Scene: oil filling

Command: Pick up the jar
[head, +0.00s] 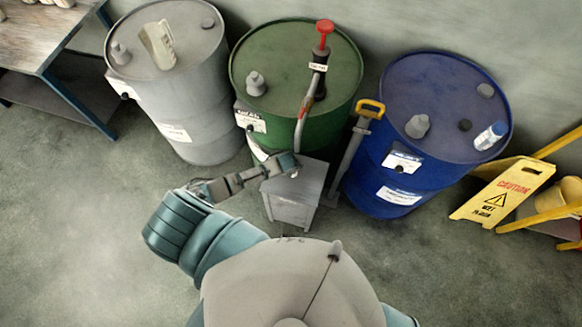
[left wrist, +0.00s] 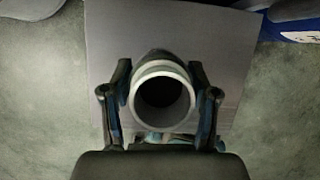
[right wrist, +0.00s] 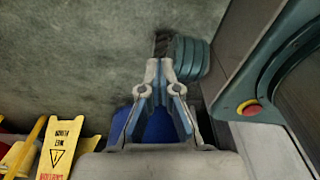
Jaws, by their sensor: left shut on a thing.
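The jar (left wrist: 162,73) shows in the left wrist view as a pale round rim around a dark opening, seen from above. My left gripper (left wrist: 163,88) has one finger on each side of it and is shut on it. The jar is over the grey stand (head: 293,194); I cannot tell whether its base touches the top. In the head view my left gripper (head: 283,165) is at the stand's top, and the jar is mostly hidden. My right gripper (right wrist: 159,72) is shut and empty in the right wrist view, fingertips together.
A grey drum (head: 188,95), a green drum (head: 285,60) with a red-handled pump (head: 322,50), and a blue drum (head: 430,85) stand behind the stand. A yellow caution sign (head: 502,191) stands at right. A workbench (head: 35,35) is at far left. The left floor is clear.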

